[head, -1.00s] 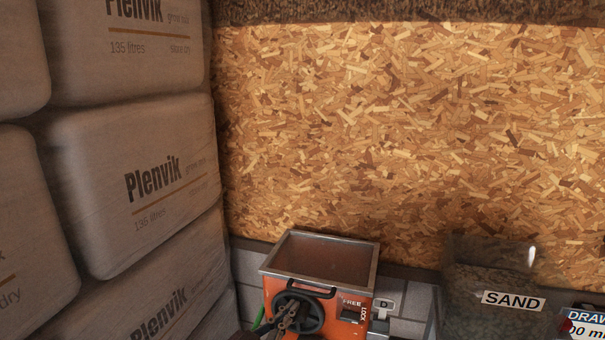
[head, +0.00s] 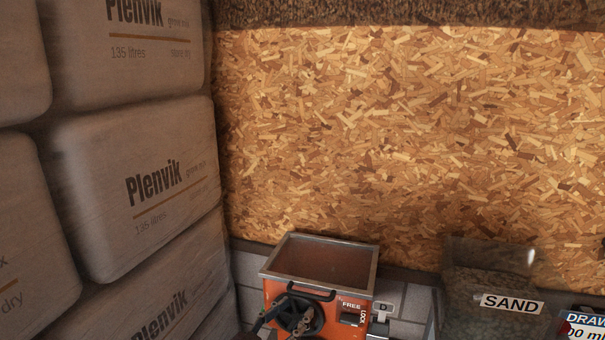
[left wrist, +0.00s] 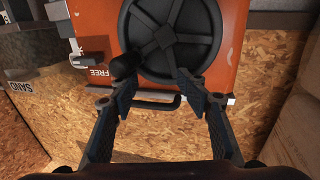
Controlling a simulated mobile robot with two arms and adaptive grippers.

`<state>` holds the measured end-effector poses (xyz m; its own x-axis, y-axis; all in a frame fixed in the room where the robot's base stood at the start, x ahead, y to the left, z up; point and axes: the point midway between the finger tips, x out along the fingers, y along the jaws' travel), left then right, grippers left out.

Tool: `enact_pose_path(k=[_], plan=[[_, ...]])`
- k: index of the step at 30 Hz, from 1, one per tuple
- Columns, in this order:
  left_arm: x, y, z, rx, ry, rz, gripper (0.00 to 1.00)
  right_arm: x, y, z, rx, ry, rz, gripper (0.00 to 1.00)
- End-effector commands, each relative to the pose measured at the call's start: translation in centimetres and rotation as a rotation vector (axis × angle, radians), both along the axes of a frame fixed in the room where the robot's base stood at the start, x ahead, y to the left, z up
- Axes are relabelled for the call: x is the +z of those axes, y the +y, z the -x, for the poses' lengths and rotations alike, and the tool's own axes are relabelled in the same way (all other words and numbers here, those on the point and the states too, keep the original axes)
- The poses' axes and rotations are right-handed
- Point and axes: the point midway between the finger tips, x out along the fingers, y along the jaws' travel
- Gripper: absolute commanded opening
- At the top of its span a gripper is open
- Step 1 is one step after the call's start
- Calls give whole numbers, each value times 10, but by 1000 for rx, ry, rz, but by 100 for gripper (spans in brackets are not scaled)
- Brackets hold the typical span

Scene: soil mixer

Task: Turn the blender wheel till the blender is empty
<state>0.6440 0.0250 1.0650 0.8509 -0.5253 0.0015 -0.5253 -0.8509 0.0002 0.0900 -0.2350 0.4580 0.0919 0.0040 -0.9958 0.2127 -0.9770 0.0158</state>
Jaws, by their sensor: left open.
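The orange blender (head: 338,303) with an open metal hopper (head: 321,258) stands at the bottom centre of the head view. The hopper's inside looks brown; I cannot tell how much is in it. Its black spoked wheel (head: 307,306) is on the front and also shows in the left wrist view (left wrist: 168,37). A dark knob (left wrist: 124,65) sits at the wheel's rim. My left gripper (head: 283,322) is at the wheel's lower left. In the left wrist view its fingers (left wrist: 157,87) are open and apart, one close to the knob, the other overlapping the wheel's edge. My right gripper is not seen.
A lever by the labels FREE and LOCK (head: 350,318) is right of the wheel. A black bar handle (head: 297,292) crosses above the wheel. Stacked Plenvik bags (head: 150,180) fill the left. A SAND bin (head: 490,285) stands at the right. A chipboard wall (head: 410,140) is behind.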

Motion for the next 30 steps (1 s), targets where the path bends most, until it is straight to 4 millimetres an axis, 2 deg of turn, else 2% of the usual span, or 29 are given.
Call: enact_pose_path(k=[21,30], plan=[[1,21,67,0,2,-1,44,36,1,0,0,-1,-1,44],[0,24,75,0,0,-1,44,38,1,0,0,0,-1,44]])
